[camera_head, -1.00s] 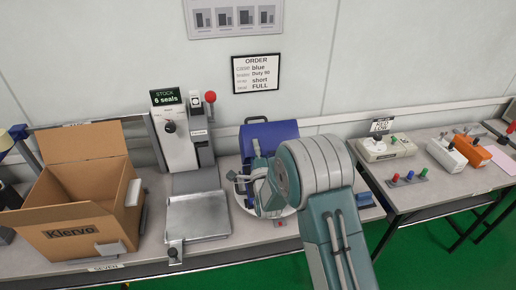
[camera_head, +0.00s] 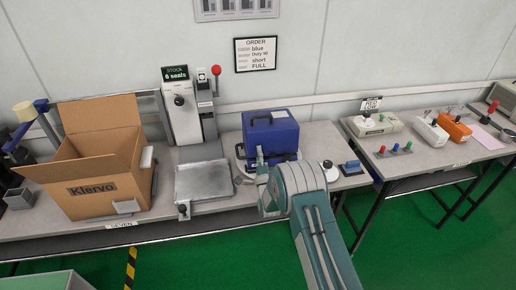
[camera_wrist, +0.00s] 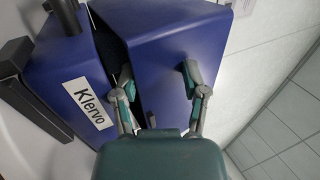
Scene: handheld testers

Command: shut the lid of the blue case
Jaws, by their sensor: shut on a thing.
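My gripper (camera_wrist: 160,85) has one finger at this gap and the other against the lid's outer face, shut on the lid. In the head view my gripper (camera_head: 259,158) is at the front of the case, partly hidden by my wrist.
A metal tray stand (camera_head: 203,182) and an open cardboard box (camera_head: 95,180) stand left of the case. A blue block (camera_head: 351,167) and a round dark-topped piece (camera_head: 328,168) are close on its right. A second bench (camera_head: 432,155) with testers stands farther right.

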